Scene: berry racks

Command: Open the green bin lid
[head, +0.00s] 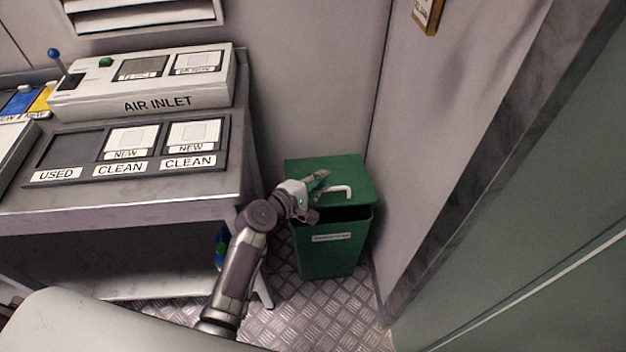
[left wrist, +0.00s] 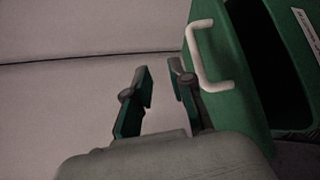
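The green bin (head: 330,255) stands on the floor in the corner to the right of the table. Its green lid (head: 300,168) carries a white bar handle (head: 340,190). A dark gap shows between the lid's front edge and the bin's front wall. My left gripper (head: 320,177) is over the lid, beside the handle. In the left wrist view, my left gripper (left wrist: 160,72) has its two fingers apart with nothing between them. The handle (left wrist: 196,62) lies to the right of both fingers, close to the right one; contact cannot be told. My right gripper is not in view.
A metal table (head: 120,208) stands at left with a panel labelled USED and CLEAN (head: 60,150) and an AIR INLET box (head: 160,103). The wall (head: 440,130) is close on the bin's right. Tread-plate floor (head: 320,310) in front of the bin is clear.

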